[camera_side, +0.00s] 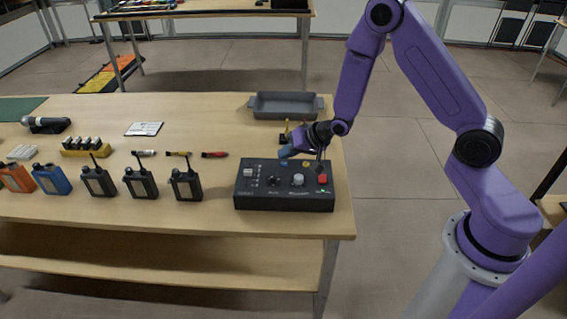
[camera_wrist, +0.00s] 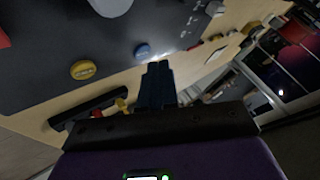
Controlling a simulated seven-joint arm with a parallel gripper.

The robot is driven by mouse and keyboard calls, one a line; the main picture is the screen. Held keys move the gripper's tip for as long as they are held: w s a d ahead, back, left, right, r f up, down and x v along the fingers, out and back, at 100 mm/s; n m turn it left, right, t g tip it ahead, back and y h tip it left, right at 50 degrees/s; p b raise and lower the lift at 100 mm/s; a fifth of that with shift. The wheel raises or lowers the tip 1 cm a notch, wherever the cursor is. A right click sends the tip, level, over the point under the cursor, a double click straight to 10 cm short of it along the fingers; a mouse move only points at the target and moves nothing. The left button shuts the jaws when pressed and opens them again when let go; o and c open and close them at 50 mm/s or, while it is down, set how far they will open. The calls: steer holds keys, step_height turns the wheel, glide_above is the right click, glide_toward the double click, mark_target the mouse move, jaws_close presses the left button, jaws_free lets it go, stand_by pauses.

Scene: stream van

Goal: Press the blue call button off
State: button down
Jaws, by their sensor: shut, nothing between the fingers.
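The dark control box (camera_side: 285,201) stands at the right end of the wooden table. Its blue call button (camera_wrist: 142,50) is a small round cap near the box's edge in the wrist view. In the side view a blue spot (camera_side: 284,163) shows on the box's far side, just below my fingertips. My gripper (camera_side: 285,153) is shut and empty above the far edge of the box.
A yellow button (camera_wrist: 83,70) sits beside the blue one. The box also has a red button (camera_side: 322,179), a white knob (camera_side: 298,180) and a black knob (camera_side: 273,181). A grey tray (camera_side: 285,117) lies behind. Several radios, including a black one (camera_side: 186,186), stand to the left.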

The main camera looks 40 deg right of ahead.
mark_target(287, 164)
step_height(287, 164, up, 6)
stand_by(0.6)
steer(key=s+a+r+n+g, duration=0.2)
steer(key=s+a+r+n, duration=0.15)
steer(key=s, duration=0.45)
steer(key=s+a+r+n+g, duration=0.2)
steer(key=s+a+n, duration=0.25)
steer(key=s, duration=0.35)
steer(key=s+d+r+n+g+h, duration=0.1)
steer(key=s+n, duration=0.3)
steer(key=s, duration=0.5)
steer(key=s+d+r+n+g+h, duration=0.1)
steer(key=s+d+r+n+g, duration=0.2)
steer(key=s, duration=0.7)
steer(key=shift+s+d+r+n+h, duration=0.35)
steer(key=shift+d+r+n, duration=0.3)
steer(key=shift+n, duration=0.55)
